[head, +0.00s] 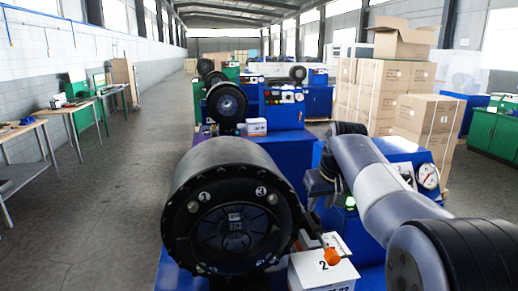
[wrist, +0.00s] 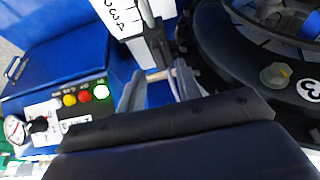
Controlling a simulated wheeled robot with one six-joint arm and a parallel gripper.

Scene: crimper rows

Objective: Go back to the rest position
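My arm (head: 375,180) reaches in from the right of the head view and bends down beside the large black crimper head (head: 235,225). In the wrist view my gripper (wrist: 159,76) has its two grey fingers spread apart. A dark bar with a tan piece (wrist: 158,75) lies at or just beyond the gap; I see no finger closed on it. In the head view an orange piece (head: 332,257) shows at the white box (head: 322,274) marked 2, below the gripper. The fingertips are hard to make out there.
The blue machine's panel with a gauge (head: 428,176) stands right of the arm; its coloured buttons (wrist: 84,96) show in the wrist view. More crimpers (head: 227,103) stand behind. Cardboard boxes (head: 380,92) are stacked at the back right. The left aisle floor (head: 110,190) is clear, with workbenches (head: 75,108) beyond.

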